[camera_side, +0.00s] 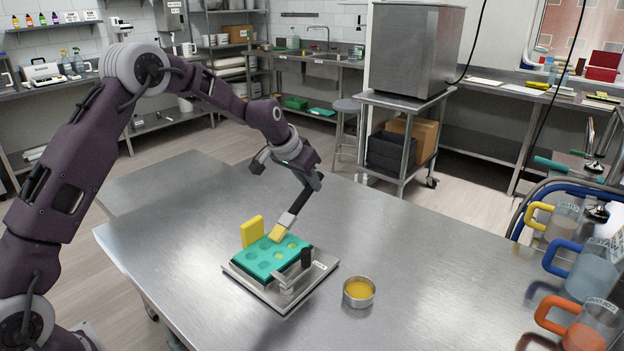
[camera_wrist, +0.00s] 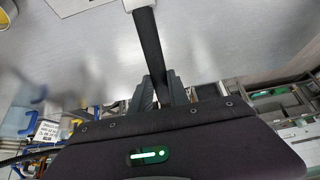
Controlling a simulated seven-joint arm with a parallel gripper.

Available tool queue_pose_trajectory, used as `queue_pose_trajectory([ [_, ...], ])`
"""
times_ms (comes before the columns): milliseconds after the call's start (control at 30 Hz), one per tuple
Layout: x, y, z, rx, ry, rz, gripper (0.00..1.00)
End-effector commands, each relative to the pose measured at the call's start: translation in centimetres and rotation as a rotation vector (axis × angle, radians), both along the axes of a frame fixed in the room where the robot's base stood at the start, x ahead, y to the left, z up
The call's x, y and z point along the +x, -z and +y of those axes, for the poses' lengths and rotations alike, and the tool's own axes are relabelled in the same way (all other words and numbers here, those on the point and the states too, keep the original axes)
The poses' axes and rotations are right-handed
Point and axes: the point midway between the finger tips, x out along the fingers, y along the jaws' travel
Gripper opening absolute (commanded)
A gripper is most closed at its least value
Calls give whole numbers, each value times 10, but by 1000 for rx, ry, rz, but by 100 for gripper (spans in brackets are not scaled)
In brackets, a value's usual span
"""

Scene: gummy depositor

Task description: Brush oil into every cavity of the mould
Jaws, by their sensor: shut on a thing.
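My gripper (camera_side: 309,180) is shut on the dark handle of a brush (camera_side: 287,221), above the table. The brush slants down to the left, and its pale yellow bristles (camera_side: 277,233) are at the back edge of the teal mould (camera_side: 262,265). I cannot tell whether the bristles touch a cavity. The mould has several round cavities; some look yellowish, others plain teal. It sits on a metal plate with a clamp (camera_side: 295,283) at its front right. A small round tin of yellow oil (camera_side: 358,292) stands right of the plate. In the wrist view the brush handle (camera_wrist: 148,45) runs between my fingers (camera_wrist: 163,92).
A yellow block (camera_side: 252,231) stands upright at the mould's back left. Jugs with yellow, blue and orange handles (camera_side: 582,270) stand at the right edge. The steel table (camera_side: 430,270) is clear between the tin and the jugs.

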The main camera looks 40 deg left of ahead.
Motion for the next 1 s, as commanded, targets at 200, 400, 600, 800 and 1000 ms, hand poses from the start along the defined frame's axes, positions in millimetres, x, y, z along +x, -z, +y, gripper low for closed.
queue_pose_trajectory([
  [200,-13,2,0,-1,0,11,0],
  [400,-19,1,0,-1,0,9,0],
  [600,-24,1,0,-1,0,6,0],
  [800,-32,4,0,-1,0,9,0],
  [1000,-41,3,0,-3,-1,11,0],
])
